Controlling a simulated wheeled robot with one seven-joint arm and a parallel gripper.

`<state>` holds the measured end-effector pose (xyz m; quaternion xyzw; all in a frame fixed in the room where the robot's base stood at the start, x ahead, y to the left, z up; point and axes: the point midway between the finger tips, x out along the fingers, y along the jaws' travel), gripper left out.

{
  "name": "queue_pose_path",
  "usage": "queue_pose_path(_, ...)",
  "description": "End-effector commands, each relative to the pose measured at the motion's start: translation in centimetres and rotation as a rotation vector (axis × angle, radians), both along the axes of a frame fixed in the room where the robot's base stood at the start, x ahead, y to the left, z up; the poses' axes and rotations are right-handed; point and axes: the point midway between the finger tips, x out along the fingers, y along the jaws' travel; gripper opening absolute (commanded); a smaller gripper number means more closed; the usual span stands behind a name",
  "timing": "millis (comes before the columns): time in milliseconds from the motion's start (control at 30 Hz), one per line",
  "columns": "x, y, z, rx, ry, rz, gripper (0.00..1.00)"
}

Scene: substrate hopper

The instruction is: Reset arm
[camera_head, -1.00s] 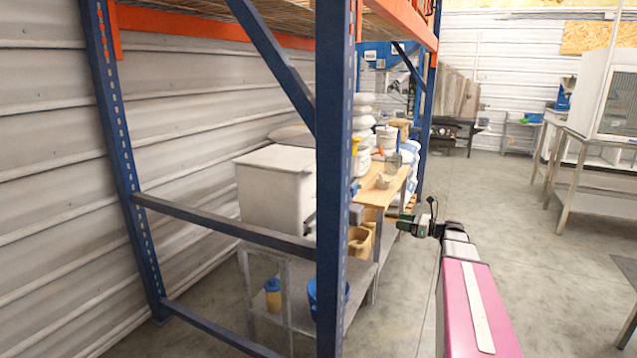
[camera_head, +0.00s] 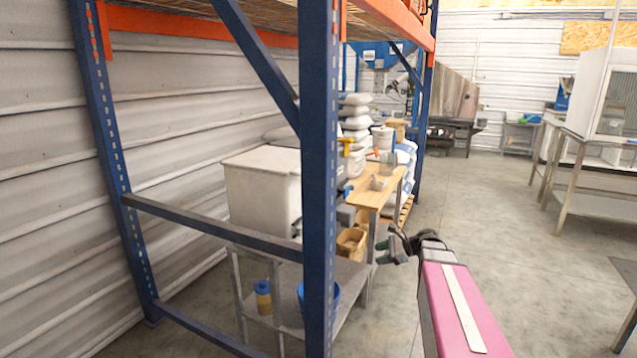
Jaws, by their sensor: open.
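My gripper (camera_head: 392,246) is at the end of my pink arm, right of the near blue rack post. It is small and dark in this view, pointing left toward the end of the wooden bench (camera_head: 372,197). It is open, and I see nothing between its fingers. It appears close to the bench's near end in the picture; whether it touches anything I cannot tell. The arm reaches up from the lower right over the concrete floor.
The blue rack post (camera_head: 318,180) stands close on the left. Behind it are a white bin (camera_head: 262,192), a low grey table (camera_head: 352,290) and stacked white sacks (camera_head: 356,118). A metal table (camera_head: 590,195) stands at right. The floor (camera_head: 480,200) between is clear.

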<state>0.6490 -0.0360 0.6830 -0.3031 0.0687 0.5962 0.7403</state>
Motion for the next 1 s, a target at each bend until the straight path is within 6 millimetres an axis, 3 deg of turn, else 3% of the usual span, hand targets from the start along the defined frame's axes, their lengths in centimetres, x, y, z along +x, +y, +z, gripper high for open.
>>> queue_pose_path(100, -3.8, 2.6, -3.1, -0.218, -0.082, 0.155, 0.49)
queue_pose_path(200, -6.9, 4.0, -5.7, -0.422, -0.168, 0.333, 0.49)
queue_pose_path(333, -10.9, 4.8, -8.4, -0.667, -0.276, 0.603, 0.49)
queue_pose_path(500, -14.9, 4.6, -10.4, -0.917, -0.394, 0.97, 0.49)
queue_pose_path(700, -17.0, 3.9, -10.9, -1.064, -0.466, 1.248, 0.49)
queue_pose_path(1000, -17.3, 3.7, -11.0, -1.087, -0.478, 1.299, 0.49)
